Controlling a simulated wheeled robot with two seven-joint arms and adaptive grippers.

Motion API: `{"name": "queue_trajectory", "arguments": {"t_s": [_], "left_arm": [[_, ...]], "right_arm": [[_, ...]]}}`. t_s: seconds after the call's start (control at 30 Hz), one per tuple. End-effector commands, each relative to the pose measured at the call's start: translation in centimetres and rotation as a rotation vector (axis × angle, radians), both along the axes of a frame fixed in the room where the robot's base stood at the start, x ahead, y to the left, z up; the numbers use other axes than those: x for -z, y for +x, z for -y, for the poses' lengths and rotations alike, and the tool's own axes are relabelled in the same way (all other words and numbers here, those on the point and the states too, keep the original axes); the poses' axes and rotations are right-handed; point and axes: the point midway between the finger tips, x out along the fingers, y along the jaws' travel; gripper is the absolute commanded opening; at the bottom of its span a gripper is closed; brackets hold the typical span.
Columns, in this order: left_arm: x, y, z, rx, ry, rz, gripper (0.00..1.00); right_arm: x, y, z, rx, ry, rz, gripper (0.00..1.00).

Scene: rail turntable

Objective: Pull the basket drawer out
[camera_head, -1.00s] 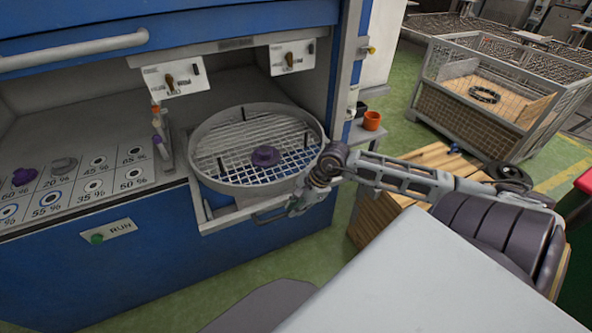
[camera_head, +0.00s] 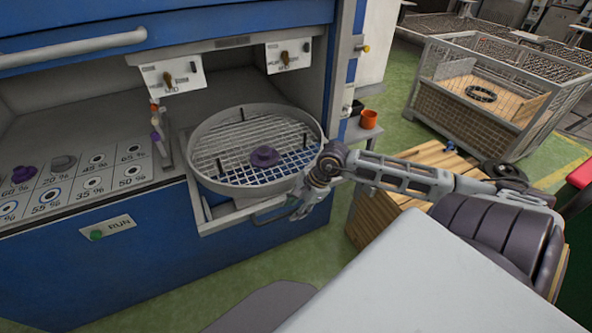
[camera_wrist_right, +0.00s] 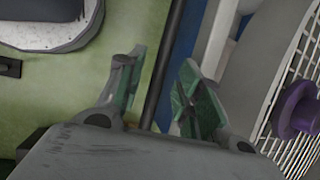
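The basket drawer (camera_head: 224,219) juts out from the blue machine's front. A round grey mesh basket (camera_head: 205,169) with a purple knob (camera_head: 264,156) sits in it; the knob also shows in the right wrist view (camera_wrist_right: 298,110). A bar handle (camera_head: 268,216) runs along the drawer front. My right gripper (camera_head: 292,213) is at the handle's right end. In the right wrist view my right gripper (camera_wrist_right: 158,88) has its green-padded fingers apart. A dark bar, seemingly the handle (camera_wrist_right: 160,75), passes between them, with gaps visible on both sides. My left gripper is not in view.
Two white switch plates (camera_head: 171,76) hang above the basket. An orange cup (camera_head: 369,119) stands on a small shelf to the right. A wooden crate (camera_head: 378,212) stands behind my right arm. Green floor (camera_head: 235,268) is open in front of the drawer.

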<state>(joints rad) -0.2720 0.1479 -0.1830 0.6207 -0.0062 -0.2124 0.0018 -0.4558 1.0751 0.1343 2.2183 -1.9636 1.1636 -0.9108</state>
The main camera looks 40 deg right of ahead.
Motion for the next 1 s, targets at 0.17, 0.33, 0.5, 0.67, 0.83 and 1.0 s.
{"name": "queue_trajectory", "arguments": {"t_s": [0.17, 0.33, 0.5, 0.67, 0.83, 1.0], "left_arm": [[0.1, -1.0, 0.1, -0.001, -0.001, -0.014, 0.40], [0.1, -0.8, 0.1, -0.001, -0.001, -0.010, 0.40], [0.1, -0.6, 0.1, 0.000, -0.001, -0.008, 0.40], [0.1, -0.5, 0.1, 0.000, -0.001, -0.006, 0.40], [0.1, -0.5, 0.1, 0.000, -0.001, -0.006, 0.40], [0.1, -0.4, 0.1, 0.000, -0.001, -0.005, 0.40]], "right_arm": [[0.0, 0.0, 0.0, 0.000, 0.000, 0.000, 0.35], [-0.1, 0.0, 0.0, 0.000, 0.000, 0.000, 0.35], [-0.5, -0.2, 0.2, 0.000, 0.000, 0.000, 0.35], [-1.3, -0.4, 0.5, 0.001, 0.000, 0.000, 0.35], [-2.4, -0.7, 0.9, 0.000, 0.000, 0.000, 0.35], [-3.5, -1.0, 1.3, 0.001, 0.001, 0.001, 0.35]]}}
